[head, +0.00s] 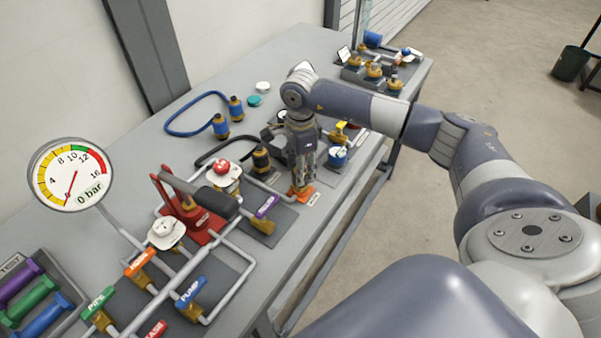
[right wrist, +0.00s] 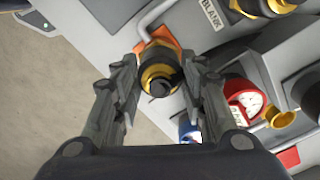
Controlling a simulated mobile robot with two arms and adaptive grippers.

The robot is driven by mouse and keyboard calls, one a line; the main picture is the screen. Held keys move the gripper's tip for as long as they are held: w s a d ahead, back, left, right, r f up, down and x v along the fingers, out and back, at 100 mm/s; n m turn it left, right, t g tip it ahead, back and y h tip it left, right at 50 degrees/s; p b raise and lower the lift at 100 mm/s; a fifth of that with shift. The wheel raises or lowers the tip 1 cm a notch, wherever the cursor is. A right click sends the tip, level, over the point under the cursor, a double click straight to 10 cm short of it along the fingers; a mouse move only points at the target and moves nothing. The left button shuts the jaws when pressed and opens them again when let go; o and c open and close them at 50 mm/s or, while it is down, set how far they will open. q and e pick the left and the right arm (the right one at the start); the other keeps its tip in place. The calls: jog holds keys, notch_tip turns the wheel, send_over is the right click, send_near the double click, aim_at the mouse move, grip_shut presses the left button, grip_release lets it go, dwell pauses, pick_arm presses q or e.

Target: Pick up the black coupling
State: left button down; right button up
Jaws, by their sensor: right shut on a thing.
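My right gripper (head: 303,184) points down at the front edge of the skid table, over an orange base piece (head: 299,194). In the right wrist view its two fingers (right wrist: 160,78) are shut on a black coupling (right wrist: 157,74) with brass rings, one finger on each side. The coupling sits close above the orange piece (right wrist: 170,46); I cannot tell whether they touch. In the head view the fingers hide most of it. Another black and brass coupling (head: 261,159) stands to the left, by a black hose (head: 213,150). My left gripper is not in view.
A red pump with a black-ended lever (head: 217,202) stands left of my gripper. Pipes and labelled valves (head: 188,295) fill the near table. A blue hose (head: 182,111) lies behind. A round gauge (head: 70,175) stands at the left. Floor is open to the right.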

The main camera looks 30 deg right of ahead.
notch_tip(320, 180, up, 2)
jog(key=shift+r+b, duration=0.15)
jog(key=shift+b, duration=0.55)
jog(key=s+a+r+b, duration=0.2)
jog(key=s+a+b, duration=0.2)
jog(key=s+a, duration=0.5)
jog(key=s, duration=0.4)
jog(key=shift+a+b, duration=0.3)
